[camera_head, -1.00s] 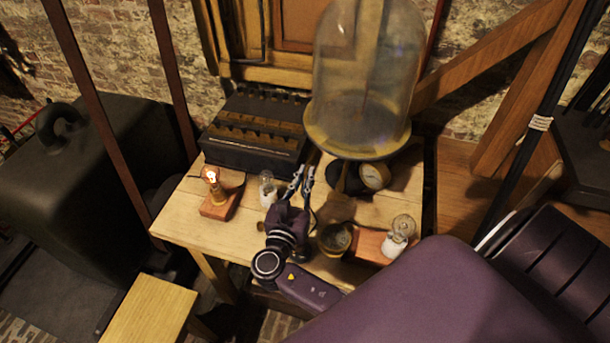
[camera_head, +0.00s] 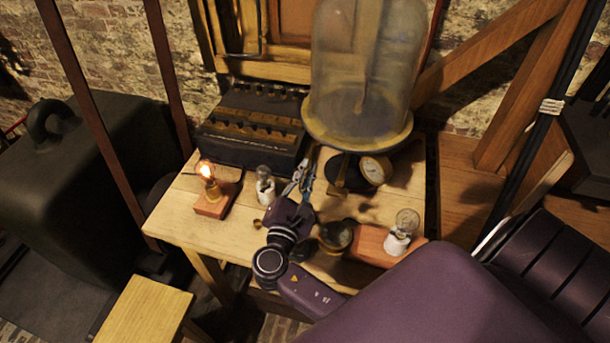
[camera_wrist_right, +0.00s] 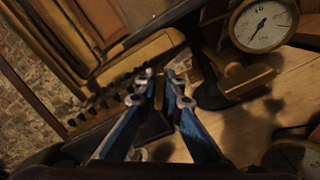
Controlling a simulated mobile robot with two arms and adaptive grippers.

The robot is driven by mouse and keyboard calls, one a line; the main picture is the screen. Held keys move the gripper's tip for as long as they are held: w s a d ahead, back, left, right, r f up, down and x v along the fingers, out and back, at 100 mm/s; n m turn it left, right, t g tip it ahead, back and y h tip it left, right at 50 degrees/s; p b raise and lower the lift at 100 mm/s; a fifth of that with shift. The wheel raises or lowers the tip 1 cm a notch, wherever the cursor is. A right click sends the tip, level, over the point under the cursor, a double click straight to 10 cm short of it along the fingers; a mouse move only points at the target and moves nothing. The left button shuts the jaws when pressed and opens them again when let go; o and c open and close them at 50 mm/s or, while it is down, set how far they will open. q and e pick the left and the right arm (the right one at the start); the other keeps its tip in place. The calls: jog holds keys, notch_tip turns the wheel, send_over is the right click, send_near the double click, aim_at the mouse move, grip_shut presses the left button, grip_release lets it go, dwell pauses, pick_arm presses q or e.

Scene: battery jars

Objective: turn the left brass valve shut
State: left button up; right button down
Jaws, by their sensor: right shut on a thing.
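My right gripper (camera_head: 304,170) is over the table, in front of the bell jar stand. In the wrist view its two blue fingers (camera_wrist_right: 160,86) are shut on the left brass valve (camera_wrist_right: 159,96), a narrow brass piece seen edge-on between the fingertips. The fingers hide most of this valve in the head view. The right brass valve (camera_wrist_right: 248,79) is a flat brass handle below the dial gauge, apart from the gripper; it also shows in the head view (camera_head: 340,178). My left gripper is not in view.
The glass bell jar (camera_head: 362,70) stands behind the gripper, with the dial gauge (camera_head: 375,170) below it. A dark battery box (camera_head: 250,130) is at back left. A lit bulb (camera_head: 208,178), several other small items and a round brass-rimmed piece (camera_head: 336,236) surround my wrist on the table (camera_head: 180,220).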

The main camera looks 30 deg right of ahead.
jog(key=shift+s+d+f+m+b, duration=0.1)
jog(key=shift+f+m+b, duration=0.1)
jog(key=shift+m+b, duration=1.7)
jog(key=shift+s+d+f+m+b, duration=0.1)
jog(key=shift+f+m+b, duration=0.1)
jog(key=shift+m+b, duration=1.65)
jog(key=shift+s+f+m+b, duration=0.1)
jog(key=shift+f+m+b, duration=0.1)
jog(key=shift+m+b, duration=1.7)
jog(key=c, duration=2.1)
grip_release()
jog(key=shift+r, duration=0.1)
